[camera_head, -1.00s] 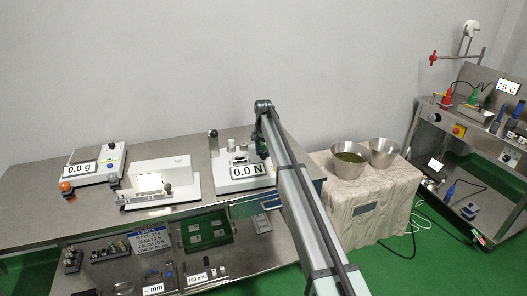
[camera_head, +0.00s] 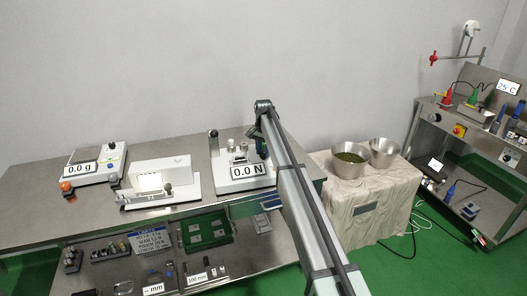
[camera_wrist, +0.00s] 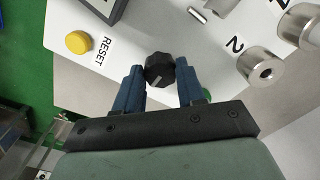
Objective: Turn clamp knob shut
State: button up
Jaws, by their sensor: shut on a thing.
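The black clamp knob (camera_wrist: 159,68), with a pale pointer line, sits on the white top of the force tester in the wrist view. My gripper (camera_wrist: 160,74) has its two blue fingers on either side of the knob and is shut on it. The line on the knob points down and left. In the head view, the tester (camera_head: 226,181) stands at the right end of the steel bench with a "0.0 N" display. My gripper (camera_head: 260,143) is at its right side there, and the knob is hidden by my arm.
A yellow button (camera_wrist: 78,42) marked RESET lies left of the knob. Steel cylinders (camera_wrist: 261,66) stand to the right. In the head view, a sealer (camera_head: 163,182) and a scale (camera_head: 95,163) stand left on the bench. Steel bowls (camera_head: 350,160) are to the right.

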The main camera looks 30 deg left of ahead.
aim_at(263, 153)
jog(key=o, duration=1)
jog(key=shift+o, duration=0.2)
jog(key=shift+r, duration=0.1)
notch_tip(263, 153, up, 14)
jog(key=shift+f, duration=0.2)
